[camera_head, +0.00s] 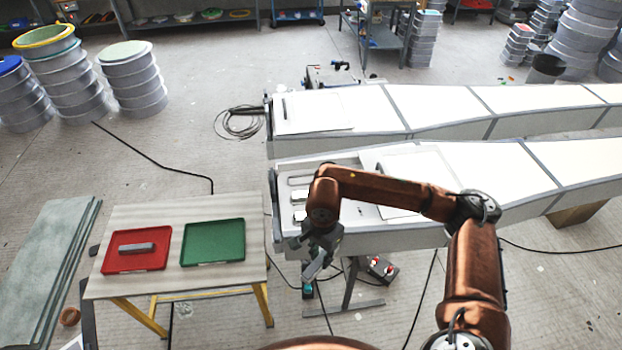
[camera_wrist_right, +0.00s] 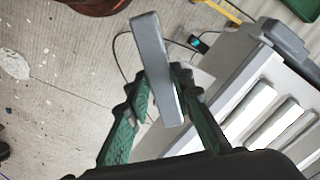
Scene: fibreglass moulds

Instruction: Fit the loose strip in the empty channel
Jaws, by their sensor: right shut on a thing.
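My right gripper (camera_head: 322,250) is shut on a grey strip (camera_head: 314,268). In the right wrist view the strip (camera_wrist_right: 152,55) stands out lengthwise between the green fingers (camera_wrist_right: 162,85). The gripper is off the near edge of the front mould (camera_head: 380,238), over the floor between mould and work table. My left gripper is out of view.
A work table (camera_head: 180,281) at left carries a red tray (camera_head: 115,263) with another grey strip (camera_head: 137,247) and an empty green tray (camera_head: 213,242). A box with red buttons (camera_head: 382,268) and cables lie below the mould. A second mould (camera_head: 350,105) lies behind.

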